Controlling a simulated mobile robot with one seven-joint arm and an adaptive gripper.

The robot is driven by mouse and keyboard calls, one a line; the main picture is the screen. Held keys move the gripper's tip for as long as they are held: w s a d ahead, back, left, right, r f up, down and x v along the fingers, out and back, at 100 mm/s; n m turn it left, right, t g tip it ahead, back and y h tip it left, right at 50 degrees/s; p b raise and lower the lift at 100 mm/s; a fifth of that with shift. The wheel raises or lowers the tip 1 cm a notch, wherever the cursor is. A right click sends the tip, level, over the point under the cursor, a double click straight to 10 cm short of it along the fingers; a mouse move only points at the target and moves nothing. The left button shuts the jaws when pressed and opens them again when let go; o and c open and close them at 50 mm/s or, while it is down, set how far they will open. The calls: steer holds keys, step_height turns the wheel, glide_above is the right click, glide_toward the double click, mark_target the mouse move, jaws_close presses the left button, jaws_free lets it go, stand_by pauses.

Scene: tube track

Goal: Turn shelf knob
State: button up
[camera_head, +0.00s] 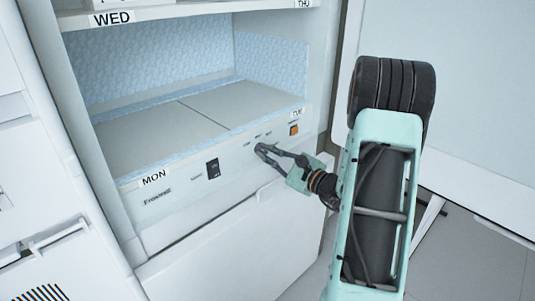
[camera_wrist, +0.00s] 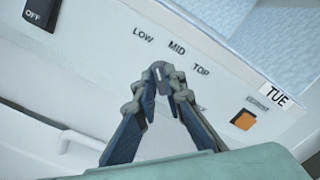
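The shelf's front panel (camera_head: 222,168) carries the printed labels LOW, MID and TOP (camera_wrist: 177,48). A small grey knob (camera_wrist: 159,69) with a light mark shows just below MID, between my fingertips and mostly hidden by them. My gripper (camera_head: 262,150) reaches the panel from the lower right. In the wrist view, my gripper (camera_wrist: 161,82) has its two fingers converging closely on the knob from either side. The fingers look closed on it; the exact contact is partly hidden. The knob's light mark seems to point up toward MID.
A black OFF switch (camera_head: 212,168) is to the left on the panel. An orange button (camera_head: 294,130) is to the right, near the TUE label. The grey shelf floor (camera_head: 160,135) above is empty. A white drawer front (camera_head: 215,245) lies below the panel.

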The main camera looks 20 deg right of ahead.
steer(key=o, duration=0.4)
steer(key=v, duration=1.2)
